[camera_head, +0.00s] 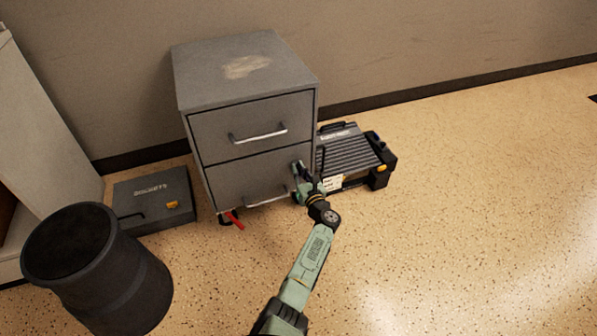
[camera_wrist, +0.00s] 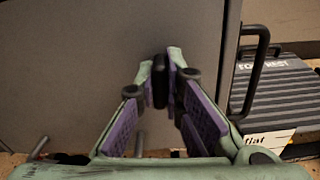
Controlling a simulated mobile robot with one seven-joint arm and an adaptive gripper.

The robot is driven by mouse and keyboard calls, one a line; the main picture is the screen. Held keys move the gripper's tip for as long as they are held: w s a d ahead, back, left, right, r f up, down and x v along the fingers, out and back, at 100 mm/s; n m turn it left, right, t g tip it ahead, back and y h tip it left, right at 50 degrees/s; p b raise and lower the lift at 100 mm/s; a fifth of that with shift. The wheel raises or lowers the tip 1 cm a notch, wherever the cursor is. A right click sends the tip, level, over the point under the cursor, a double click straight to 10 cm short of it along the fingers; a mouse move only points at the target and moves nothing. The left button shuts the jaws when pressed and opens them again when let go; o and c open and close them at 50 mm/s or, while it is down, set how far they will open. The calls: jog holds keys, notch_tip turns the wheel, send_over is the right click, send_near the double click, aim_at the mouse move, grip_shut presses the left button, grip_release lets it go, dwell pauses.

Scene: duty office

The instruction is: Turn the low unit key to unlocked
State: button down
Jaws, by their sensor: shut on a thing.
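The low unit is a grey two-drawer metal cabinet (camera_head: 222,135) against the wall, with a bar handle on each drawer. My gripper (camera_head: 300,172) is at the upper right of its lower drawer front. In the wrist view my gripper (camera_wrist: 161,75) is shut on a small dark upright key (camera_wrist: 159,82) that stands out from the grey drawer front (camera_wrist: 80,70). The fingers lie on either side of the key. The lock behind the key is hidden, so I cannot tell its turn. Both drawers look shut.
A ribbed grey footrest (camera_head: 347,152) stands close to the cabinet's right side. A flat dark case (camera_head: 150,195) lies to its left, behind a black bin (camera_head: 75,245). A red object (camera_head: 234,220) is at the cabinet's base. The floor to the right is clear.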

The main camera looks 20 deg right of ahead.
jog(key=c, duration=1.7)
grip_release()
